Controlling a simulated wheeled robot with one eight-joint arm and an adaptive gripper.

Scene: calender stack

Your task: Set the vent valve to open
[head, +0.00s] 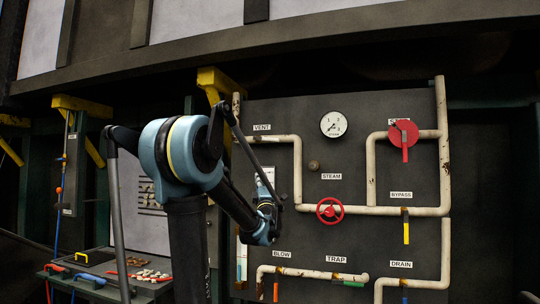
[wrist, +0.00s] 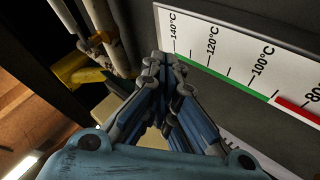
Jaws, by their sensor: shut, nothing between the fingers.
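The VENT label (head: 262,127) is on the upper left of the dark panel, above a cream pipe (head: 275,139). I cannot make out the vent valve's handle; my arm covers part of the panel below and left of the label. My gripper (wrist: 160,65) is shut and empty in the wrist view, its fingers together close to a white temperature scale (wrist: 235,62) with green and red bands. In the head view my wrist is low in front of the panel's left part, below the VENT label, and the fingertips are hard to make out.
A red STEAM handwheel (head: 329,211), a red disc with a lever (head: 403,134), a yellow BYPASS handle (head: 406,232) and a round gauge (head: 333,124) are on the panel (head: 360,110). A yellow bracket (head: 215,82) stands by its left edge. A tool bench (head: 145,284) is at lower left.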

